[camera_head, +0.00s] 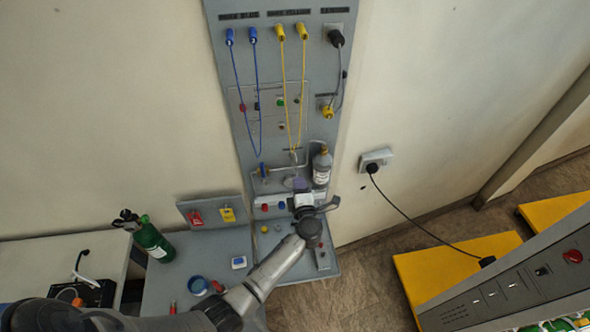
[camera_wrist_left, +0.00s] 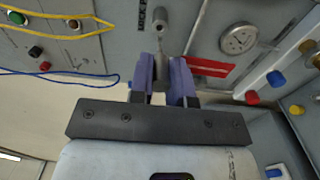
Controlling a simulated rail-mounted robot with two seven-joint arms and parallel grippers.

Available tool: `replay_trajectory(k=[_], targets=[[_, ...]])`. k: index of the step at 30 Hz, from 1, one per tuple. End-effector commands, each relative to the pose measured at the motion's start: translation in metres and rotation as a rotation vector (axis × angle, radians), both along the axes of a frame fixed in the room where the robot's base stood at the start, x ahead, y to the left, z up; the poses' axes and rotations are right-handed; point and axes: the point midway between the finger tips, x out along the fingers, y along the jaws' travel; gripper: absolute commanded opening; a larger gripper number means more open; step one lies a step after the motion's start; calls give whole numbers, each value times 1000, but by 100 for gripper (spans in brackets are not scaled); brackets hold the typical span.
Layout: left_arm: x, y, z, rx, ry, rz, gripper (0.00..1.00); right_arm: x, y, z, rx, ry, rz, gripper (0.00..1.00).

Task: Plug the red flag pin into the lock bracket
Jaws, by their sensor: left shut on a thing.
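My left gripper (camera_head: 301,184) is in front of the lower part of the grey panel. In the left wrist view its purple-padded fingers (camera_wrist_left: 166,82) are closed on a small grey piece, which I take to be the pin's body. The red flag (camera_wrist_left: 212,66) with a pale stripe sticks out to the right from behind the right finger. A grey metal fitting (camera_wrist_left: 157,27) with a thin stem lies just beyond the fingertips. I cannot tell whether it is the lock bracket or whether the pin touches it. My right gripper is not in view.
A grey bottle (camera_head: 321,168) stands right of the gripper. Blue (camera_head: 258,100) and yellow (camera_head: 299,95) cables hang above. A round gauge-like disc (camera_wrist_left: 240,39) and coloured knobs are close by on the right. A green cylinder (camera_head: 153,241) is at left.

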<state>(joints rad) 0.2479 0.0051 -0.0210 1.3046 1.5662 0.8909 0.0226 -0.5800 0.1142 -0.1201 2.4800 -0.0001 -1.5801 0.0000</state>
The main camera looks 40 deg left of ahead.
Motion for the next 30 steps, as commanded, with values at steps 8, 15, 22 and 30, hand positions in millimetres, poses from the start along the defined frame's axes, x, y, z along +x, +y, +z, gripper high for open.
replay_trajectory(k=[8, 15, 22, 30], targets=[[-7, -9, 1, -1, -1, -1, 0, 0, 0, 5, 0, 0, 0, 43], [-10, -12, 0, -1, -1, 0, 0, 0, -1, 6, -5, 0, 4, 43], [-11, -13, 0, -1, -1, 0, 0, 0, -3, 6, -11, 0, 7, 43], [-17, -15, -14, 3, 2, -14, 0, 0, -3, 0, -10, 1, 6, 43]])
